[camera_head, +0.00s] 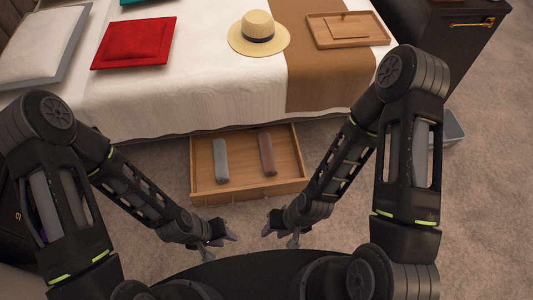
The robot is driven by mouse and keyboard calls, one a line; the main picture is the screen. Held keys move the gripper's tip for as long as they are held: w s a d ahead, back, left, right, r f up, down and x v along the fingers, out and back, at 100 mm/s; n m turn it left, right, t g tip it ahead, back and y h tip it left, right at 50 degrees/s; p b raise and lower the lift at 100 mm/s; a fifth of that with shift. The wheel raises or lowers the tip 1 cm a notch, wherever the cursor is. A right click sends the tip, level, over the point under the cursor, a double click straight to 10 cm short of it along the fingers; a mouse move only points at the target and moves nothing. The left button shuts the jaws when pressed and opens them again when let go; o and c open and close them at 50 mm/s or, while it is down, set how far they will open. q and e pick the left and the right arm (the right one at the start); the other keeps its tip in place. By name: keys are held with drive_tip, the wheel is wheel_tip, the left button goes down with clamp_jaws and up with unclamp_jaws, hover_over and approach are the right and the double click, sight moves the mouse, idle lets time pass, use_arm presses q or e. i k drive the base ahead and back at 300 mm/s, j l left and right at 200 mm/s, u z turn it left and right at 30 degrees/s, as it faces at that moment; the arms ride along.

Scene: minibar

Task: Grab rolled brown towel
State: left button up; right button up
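The rolled brown towel (267,154) lies in an open wooden drawer (200,178) under the bed, in the right half of the drawer. A rolled grey towel (221,161) lies to its left, apart from it. My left gripper (230,236) is in front of the drawer, low and to the left of the brown towel. My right gripper (267,231) is in front of the drawer, nearer than the brown towel and apart from it. Both grippers look empty, and their fingers are too small to tell open from shut.
The bed (180,105) stands behind the drawer, with a red pillow (134,43), a straw hat (258,33) and a wooden tray (372,30) on it. A dark cabinet (440,40) stands at the back right. A grey bin (450,127) is on the carpet at right.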

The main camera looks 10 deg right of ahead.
sight(266, 151)
drive_tip(key=i+l, duration=0.1)
drive_tip(key=l, duration=0.5)
drive_tip(key=i+l+u, duration=0.15)
drive_tip(key=l, duration=1.05)
drive_tip(key=i+l+u, duration=0.1)
drive_tip(key=l, duration=0.25)
drive_tip(key=i+l, duration=0.3)
drive_tip(key=i+l+u, duration=0.15)
drive_tip(key=l, duration=0.25)
drive_tip(key=i+l+u, duration=0.1)
drive_tip(key=i+l, duration=0.55)
drive_tip(key=i+u, duration=0.05)
